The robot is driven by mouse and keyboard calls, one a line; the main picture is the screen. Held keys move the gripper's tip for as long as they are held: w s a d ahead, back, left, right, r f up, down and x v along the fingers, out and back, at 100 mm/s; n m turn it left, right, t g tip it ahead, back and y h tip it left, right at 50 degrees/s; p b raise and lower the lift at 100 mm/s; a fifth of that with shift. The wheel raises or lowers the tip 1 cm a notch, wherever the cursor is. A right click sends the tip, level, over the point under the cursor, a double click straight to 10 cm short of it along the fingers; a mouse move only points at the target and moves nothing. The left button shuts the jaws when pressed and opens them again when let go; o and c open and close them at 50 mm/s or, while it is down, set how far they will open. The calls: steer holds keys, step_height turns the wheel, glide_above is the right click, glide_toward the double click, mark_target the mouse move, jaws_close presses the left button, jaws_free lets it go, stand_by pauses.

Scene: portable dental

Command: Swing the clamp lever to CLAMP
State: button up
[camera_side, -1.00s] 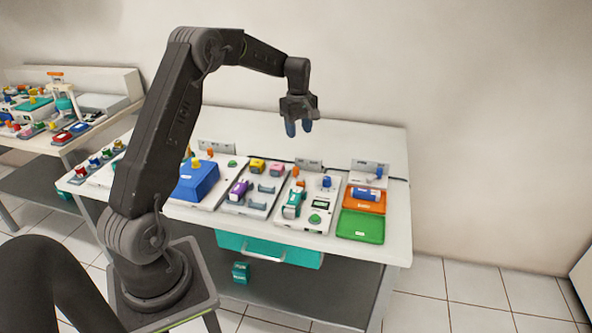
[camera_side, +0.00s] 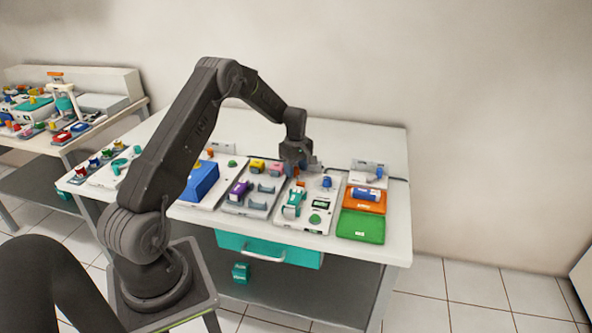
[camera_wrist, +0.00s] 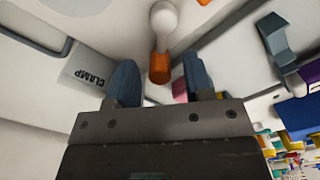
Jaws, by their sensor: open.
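The lever shows in the wrist view with a white round end (camera_wrist: 163,18) and an orange tip (camera_wrist: 159,67). A grey plate marked CLAMP (camera_wrist: 88,72) lies left of the lever in that view. My gripper (camera_wrist: 159,72) is open, its two blue-grey fingers on either side of the orange tip in the picture, with gaps on both sides. In the side view my gripper (camera_side: 293,172) points down at the back of the white panel (camera_side: 318,221). It hides part of the lever there; contact cannot be told.
A blue knob (camera_side: 326,182) stands right of my gripper, and a teal part (camera_side: 293,204) lies in front. A grey tray (camera_side: 235,206) with a purple piece is to the left. A green tray (camera_side: 361,228) and an orange tray (camera_side: 364,199) are to the right.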

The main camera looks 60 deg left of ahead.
steer(key=shift+f, duration=0.45)
jaws_close()
